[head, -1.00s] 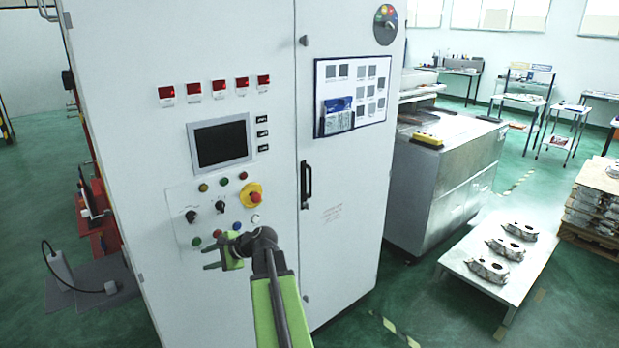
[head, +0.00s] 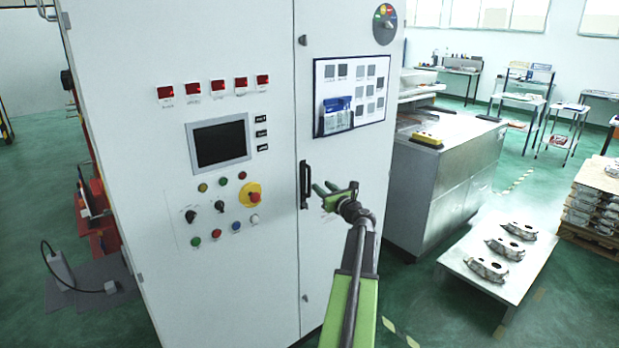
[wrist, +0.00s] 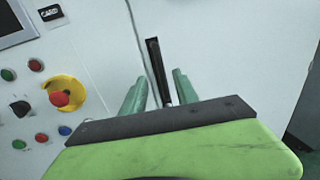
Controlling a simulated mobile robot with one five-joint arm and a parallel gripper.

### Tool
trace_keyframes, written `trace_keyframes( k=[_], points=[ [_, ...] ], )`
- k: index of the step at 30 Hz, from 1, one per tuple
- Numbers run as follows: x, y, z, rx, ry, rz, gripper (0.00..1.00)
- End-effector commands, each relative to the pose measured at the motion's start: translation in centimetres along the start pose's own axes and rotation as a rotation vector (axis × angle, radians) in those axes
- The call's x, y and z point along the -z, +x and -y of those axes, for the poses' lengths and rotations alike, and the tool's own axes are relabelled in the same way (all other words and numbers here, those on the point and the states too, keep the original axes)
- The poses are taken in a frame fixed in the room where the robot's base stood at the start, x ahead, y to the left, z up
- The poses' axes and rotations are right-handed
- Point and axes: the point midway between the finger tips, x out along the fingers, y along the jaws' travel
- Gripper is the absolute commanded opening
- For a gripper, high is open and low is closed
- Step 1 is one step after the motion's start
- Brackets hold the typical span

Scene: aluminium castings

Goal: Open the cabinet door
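The cabinet is tall and white; its right-hand door (head: 341,190) is closed, with a narrow seam along its left edge. A black vertical handle (head: 305,185) sits on the door beside the seam. My gripper (head: 318,190) is just right of the handle in the head view, its green fingers pointing left towards it. In the wrist view the two green fingers (wrist: 158,88) stand apart, open, and the black handle (wrist: 157,68) shows between them, reaching beyond their tips. The handle's lower end is hidden behind my gripper's body. I cannot tell whether the fingers touch it.
Left of the seam is a control panel with a screen (head: 220,143), several buttons and a red-and-yellow emergency stop (head: 251,195). A metal machine (head: 445,185) stands right of the cabinet. A low table (head: 500,285) with castings is further right. Green floor lies between.

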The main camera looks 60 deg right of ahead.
Motion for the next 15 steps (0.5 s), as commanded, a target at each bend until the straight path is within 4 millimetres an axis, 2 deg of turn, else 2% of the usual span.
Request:
trace_keyframes(
  k=[1,6,12,15],
  points=[
    [0.0,1.7,0.2,-0.002,0.0,0.0,0.36],
    [0.0,6.0,0.1,-0.003,-0.001,0.0,0.36],
    [0.0,9.6,0.0,-0.003,-0.001,0.0,0.36],
    [0.0,10.5,0.0,-0.001,-0.001,0.0,0.36]
  ],
)
